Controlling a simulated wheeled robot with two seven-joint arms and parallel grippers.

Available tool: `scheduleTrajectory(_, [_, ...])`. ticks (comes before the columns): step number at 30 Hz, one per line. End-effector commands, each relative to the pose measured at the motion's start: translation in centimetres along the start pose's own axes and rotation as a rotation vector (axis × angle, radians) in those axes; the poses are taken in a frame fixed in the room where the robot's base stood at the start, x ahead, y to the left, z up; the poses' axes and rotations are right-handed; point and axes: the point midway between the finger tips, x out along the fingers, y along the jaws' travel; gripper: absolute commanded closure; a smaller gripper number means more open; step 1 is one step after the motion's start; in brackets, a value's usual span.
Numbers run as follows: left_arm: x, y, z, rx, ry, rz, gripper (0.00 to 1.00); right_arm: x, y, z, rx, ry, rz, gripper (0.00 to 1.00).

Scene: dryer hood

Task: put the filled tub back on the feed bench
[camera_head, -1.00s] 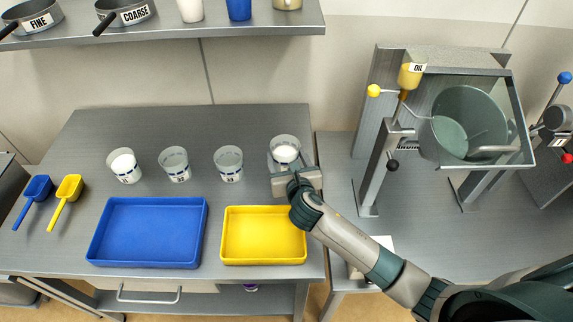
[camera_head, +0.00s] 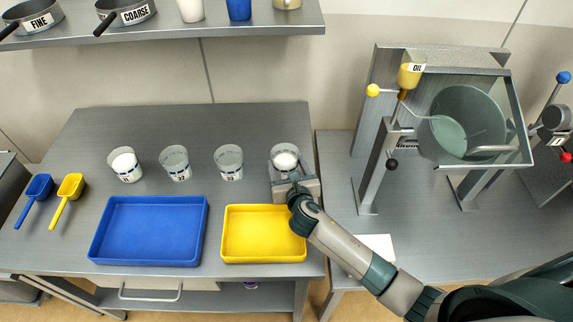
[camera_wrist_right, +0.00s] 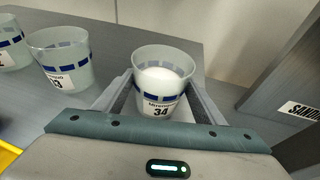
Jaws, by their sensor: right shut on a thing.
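The filled tub (camera_head: 285,157) is a clear cup with a blue band and white contents, at the right end of a row of tubs on the feed bench (camera_head: 255,118). My right gripper (camera_head: 284,170) is shut on it. In the right wrist view the tub (camera_wrist_right: 162,80) stands upright between the two fingers (camera_wrist_right: 160,98), its label reading 34. It appears to be at the bench surface, but I cannot tell whether its base touches. My left gripper is not in view.
Tubs (camera_head: 228,162), (camera_head: 174,163) and (camera_head: 124,164) stand left of the held one; the leftmost holds white material. A blue tray (camera_head: 148,230) and a yellow tray (camera_head: 263,234) lie in front. Blue (camera_head: 38,188) and yellow (camera_head: 69,188) scoops lie left. A drum machine (camera_head: 465,125) stands right.

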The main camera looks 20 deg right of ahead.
Motion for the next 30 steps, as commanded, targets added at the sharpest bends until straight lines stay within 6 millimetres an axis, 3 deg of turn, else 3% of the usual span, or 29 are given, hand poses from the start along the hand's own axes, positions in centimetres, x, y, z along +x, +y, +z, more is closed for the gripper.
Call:
scheduleTrajectory(5, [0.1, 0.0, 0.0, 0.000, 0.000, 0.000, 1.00, 0.1, 0.0, -0.2, -0.001, -0.001, 0.000, 0.65])
scheduleTrajectory(6, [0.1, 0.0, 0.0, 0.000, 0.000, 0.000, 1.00, 0.1, 0.0, -0.2, -0.001, 0.000, 0.000, 0.27])
scheduleTrajectory(8, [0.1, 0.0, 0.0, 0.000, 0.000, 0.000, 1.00, 0.1, 0.0, -0.2, 0.000, 0.000, 0.000, 0.17])
scheduleTrajectory(20, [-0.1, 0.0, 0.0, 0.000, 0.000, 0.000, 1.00, -0.1, 0.0, 0.1, 0.001, -0.001, 0.000, 0.17])
scheduleTrajectory(30, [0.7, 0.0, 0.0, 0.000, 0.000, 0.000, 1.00, -3.3, 0.0, -0.2, 0.000, 0.000, 0.002, 0.17])
